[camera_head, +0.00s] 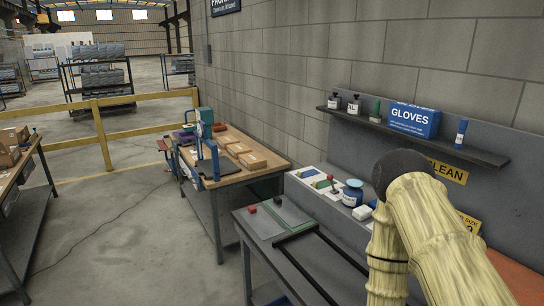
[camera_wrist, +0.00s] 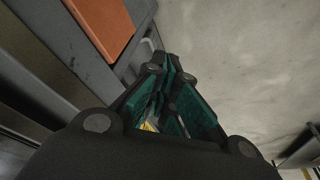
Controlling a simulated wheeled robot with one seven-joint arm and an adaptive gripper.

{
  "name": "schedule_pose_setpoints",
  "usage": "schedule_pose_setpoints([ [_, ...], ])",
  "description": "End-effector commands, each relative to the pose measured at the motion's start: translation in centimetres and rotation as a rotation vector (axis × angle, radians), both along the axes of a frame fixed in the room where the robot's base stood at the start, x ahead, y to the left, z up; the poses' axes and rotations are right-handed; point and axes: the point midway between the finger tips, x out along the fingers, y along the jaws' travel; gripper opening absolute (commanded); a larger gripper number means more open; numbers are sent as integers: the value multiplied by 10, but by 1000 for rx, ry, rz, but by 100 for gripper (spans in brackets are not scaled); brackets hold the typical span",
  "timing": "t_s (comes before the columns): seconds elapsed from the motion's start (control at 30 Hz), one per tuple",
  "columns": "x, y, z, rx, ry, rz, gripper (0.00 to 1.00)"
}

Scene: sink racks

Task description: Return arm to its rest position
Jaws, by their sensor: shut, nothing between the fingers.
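My gripper (camera_wrist: 172,72) shows in the wrist view with its dark links and green pads. Its fingers are shut with nothing between them. It hangs over bare concrete floor (camera_wrist: 235,50), beside a grey bench edge (camera_wrist: 62,45) on the left. My arm, with a pale bamboo-like surface, rises at the lower right of the head view, in front of the grey workbench and its back panel. The gripper itself is out of the head view.
An orange-brown board (camera_wrist: 104,24) lies on the bench. A shelf (camera_head: 420,137) holds a blue GLOVES box (camera_head: 413,120) and several bottles. A wooden table (camera_head: 262,172) and yellow railing (camera_head: 150,125) stand farther back.

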Motion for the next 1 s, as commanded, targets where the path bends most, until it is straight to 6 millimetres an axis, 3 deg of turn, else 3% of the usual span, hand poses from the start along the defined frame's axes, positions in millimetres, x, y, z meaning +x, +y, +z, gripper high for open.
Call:
schedule_pose_setpoints([
  [0.03,-22,-1,-5,12,47,13,0],
  [0.3,-119,-8,-11,72,250,53,0],
  [1.0,-115,-7,-109,72,243,52,0],
])
